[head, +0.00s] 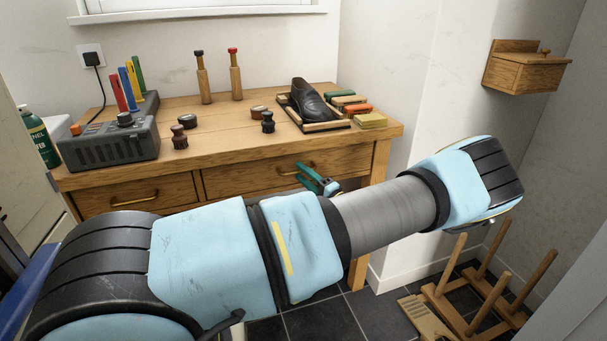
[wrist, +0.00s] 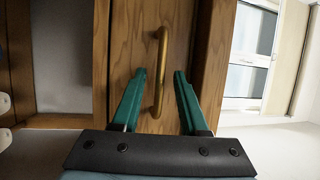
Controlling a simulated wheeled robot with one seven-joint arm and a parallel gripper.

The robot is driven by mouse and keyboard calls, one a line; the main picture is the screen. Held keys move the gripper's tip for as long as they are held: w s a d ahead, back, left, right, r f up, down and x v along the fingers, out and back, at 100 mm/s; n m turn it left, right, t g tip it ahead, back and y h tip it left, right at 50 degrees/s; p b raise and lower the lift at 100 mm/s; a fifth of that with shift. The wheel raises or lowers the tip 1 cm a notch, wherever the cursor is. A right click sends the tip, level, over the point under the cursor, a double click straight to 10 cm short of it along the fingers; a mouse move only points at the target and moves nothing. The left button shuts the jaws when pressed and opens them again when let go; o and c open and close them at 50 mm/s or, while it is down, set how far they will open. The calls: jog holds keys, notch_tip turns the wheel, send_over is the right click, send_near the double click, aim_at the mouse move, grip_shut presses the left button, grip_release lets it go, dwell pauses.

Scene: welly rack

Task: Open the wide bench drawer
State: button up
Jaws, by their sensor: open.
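The wooden bench has two drawers side by side, both looking shut. The wide drawer (head: 240,178) is the right one, and its brass bar handle (head: 286,172) is partly hidden by my gripper in the head view. My gripper (head: 304,173), with green fingers, is open in front of this drawer. In the wrist view the brass handle (wrist: 159,75) lies between the fingertips of my gripper (wrist: 160,75), with a gap visible on each side. The fingers do not close on it. The drawer front (wrist: 132,40) fills the middle of that view.
The narrower left drawer (head: 135,196) has its own brass handle. The bench top (head: 215,120) carries a grey device (head: 110,140), a dark shoe (head: 308,100), brushes and small jars. A wooden peg rack (head: 475,300) stands on the floor at right. A wooden box (head: 525,70) hangs on the wall.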

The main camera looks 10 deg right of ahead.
grip_shut()
dwell(0.3)
dwell(1.1)
